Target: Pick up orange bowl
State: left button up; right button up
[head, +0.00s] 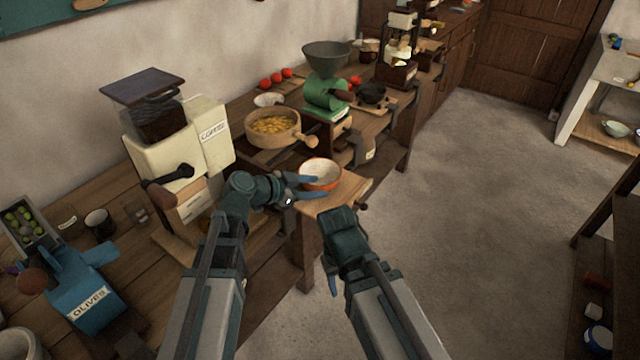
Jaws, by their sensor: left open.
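The orange bowl (309,186) has an orange outside and a pale inside. It stands upright on a light wooden board (336,198) at the counter's front edge. My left gripper (308,190) is open at the bowl's left side, with its blue fingers close to the bowl's wall. I cannot tell whether they touch it. My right gripper (334,284) hangs lower, in front of the counter and apart from the bowl. Its fingers are mostly hidden, so its opening does not show.
A cream coffee grinder (210,140) stands left of my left arm. A wooden pan (262,136) of yellow food and a green grinder (326,95) stand behind the bowl. A blue olives machine (85,290) is at lower left.

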aim_at(324, 186)
pick_arm(q)
jog(key=shift+b+x, duration=1.2)
jog(key=shift+x, duration=1.3)
jog(key=shift+w+d+f, duration=0.15)
jog(key=shift+w+d, duration=0.1)
jog(key=shift+d, duration=0.05)
jog(key=shift+c, duration=0.3)
grip_shut()
jog(key=shift+s, duration=0.1)
